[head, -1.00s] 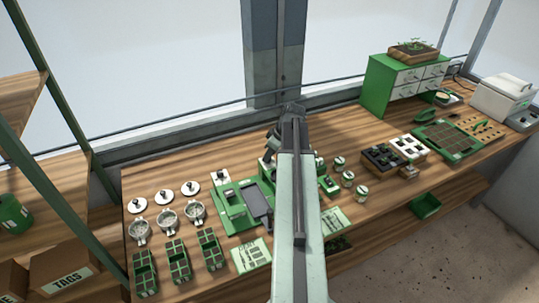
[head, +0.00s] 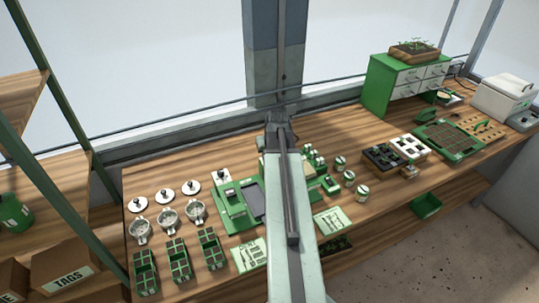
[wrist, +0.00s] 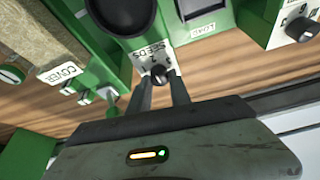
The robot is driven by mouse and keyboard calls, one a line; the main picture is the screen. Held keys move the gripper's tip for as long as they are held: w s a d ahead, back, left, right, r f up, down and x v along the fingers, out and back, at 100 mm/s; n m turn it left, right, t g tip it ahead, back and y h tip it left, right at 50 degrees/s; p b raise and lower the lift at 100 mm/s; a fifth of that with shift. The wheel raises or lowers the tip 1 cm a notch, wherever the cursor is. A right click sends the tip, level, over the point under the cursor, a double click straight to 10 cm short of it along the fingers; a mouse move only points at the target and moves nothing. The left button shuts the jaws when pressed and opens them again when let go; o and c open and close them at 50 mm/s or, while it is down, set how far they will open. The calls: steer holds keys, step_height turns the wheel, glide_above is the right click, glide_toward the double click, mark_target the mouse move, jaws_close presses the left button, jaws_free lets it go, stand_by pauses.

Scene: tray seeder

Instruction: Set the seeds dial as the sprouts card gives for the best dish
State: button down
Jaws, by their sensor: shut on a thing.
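In the wrist view the seeds dial (wrist: 158,70) is a small dark knob on a white plate marked SEEDS, seen upside down, on the green seeder. My gripper (wrist: 160,79) is shut on this knob, one finger on each side. The pointer and most scale marks are too small or covered to read. In the head view the green seeder (head: 228,207) stands partly behind my arm, which hides the gripper there. Two pale printed cards lie on the bench, one left of my arm (head: 248,254) and one right (head: 331,221); their text is too small to read.
A COVER label (wrist: 62,72) with a small knob and a LOAD label (wrist: 203,31) flank the dial. Another dial (wrist: 300,30) is at upper right. Green cell trays (head: 177,261) and metal dishes (head: 168,218) stand at bench left. A drawer cabinet (head: 377,88) stands at the back right.

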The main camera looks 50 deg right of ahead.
steer(key=shift+m, duration=0.4)
steer(key=c, duration=1.2)
jaws_free()
steer(key=p+v, duration=0.7)
steer(key=shift+s+a+r, duration=0.1)
steer(key=shift+a+r, duration=0.05)
steer(key=shift+r, duration=0.2)
